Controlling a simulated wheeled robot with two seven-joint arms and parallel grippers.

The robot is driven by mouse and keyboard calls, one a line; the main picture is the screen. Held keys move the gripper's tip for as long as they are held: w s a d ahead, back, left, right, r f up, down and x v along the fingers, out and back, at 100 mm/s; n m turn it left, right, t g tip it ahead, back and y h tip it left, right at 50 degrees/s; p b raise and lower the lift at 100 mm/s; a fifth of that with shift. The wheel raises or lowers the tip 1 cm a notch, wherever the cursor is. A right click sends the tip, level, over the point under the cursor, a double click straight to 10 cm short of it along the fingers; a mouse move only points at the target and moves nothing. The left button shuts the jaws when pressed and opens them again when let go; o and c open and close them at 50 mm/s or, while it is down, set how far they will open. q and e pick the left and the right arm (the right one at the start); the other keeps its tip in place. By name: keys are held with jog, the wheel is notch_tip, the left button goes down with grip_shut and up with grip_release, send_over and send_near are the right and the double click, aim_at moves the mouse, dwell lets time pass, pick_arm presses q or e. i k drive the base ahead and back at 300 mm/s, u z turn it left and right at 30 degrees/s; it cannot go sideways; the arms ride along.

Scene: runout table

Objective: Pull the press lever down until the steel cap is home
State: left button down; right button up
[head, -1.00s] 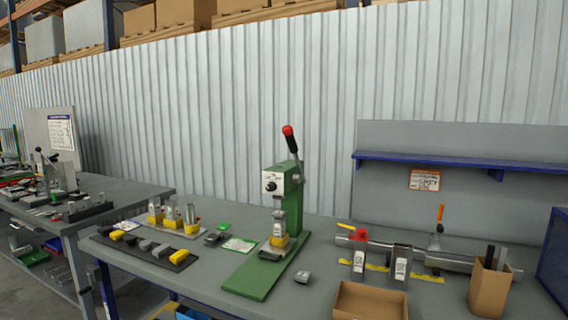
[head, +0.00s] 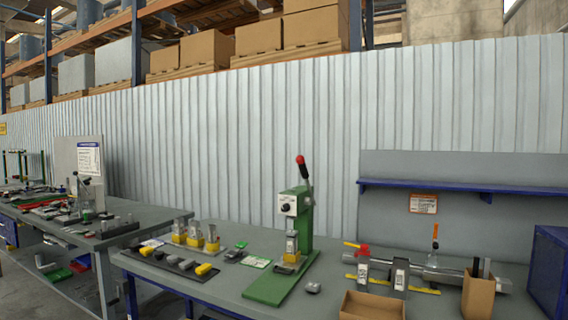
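The green arbor press (head: 306,221) stands on the grey workbench. Its press lever (head: 303,167), black with a red knob, points up and leans slightly left. Under the ram, a grey steel part (head: 292,243), which may include the steel cap, sits above a yellow piece (head: 291,258) on the press base (head: 268,289). I cannot tell at this size how far the cap is seated. Neither of my grippers shows in the head view.
A black mat (head: 148,262) with grey and yellow parts and several yellow-based pieces (head: 195,236) lie left of the press. A small grey block (head: 313,287) lies right of its base. A cardboard tray (head: 372,306), a clamped bar (head: 445,276) and a cardboard box (head: 478,298) are at right.

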aim_at(300, 160)
jog(key=u, duration=0.2)
jog(key=i, duration=1.05)
jog(key=z, duration=0.3)
